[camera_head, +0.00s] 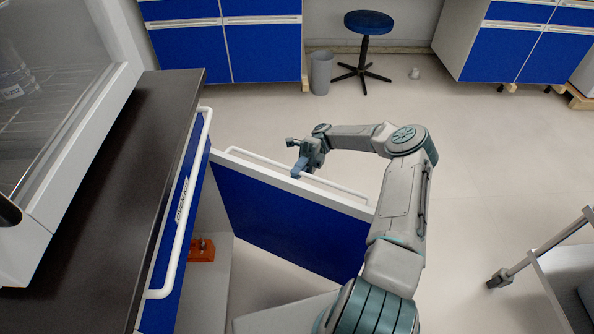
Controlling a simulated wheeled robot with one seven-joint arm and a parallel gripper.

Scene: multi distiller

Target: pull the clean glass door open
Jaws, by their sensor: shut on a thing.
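A blue cabinet door (280,215) with a white top edge stands swung out from the cabinet under the dark counter, so the inside is partly exposed. A long white bar handle (340,188) runs along its top. My gripper (300,168) is at the middle of this handle and shut on it. The fingertips are small and partly hidden. My arm reaches over from the lower right and covers the door's right end. A glass-fronted hood (45,80) stands on the counter at the left, but my gripper is not at it.
The dark counter (150,130) has a blue front with another white handle (178,235) and a label. An orange object (201,250) sits inside the cabinet. A stool (368,22) and a grey bin (321,72) stand at the back. A cart (560,260) is at right. The floor between is clear.

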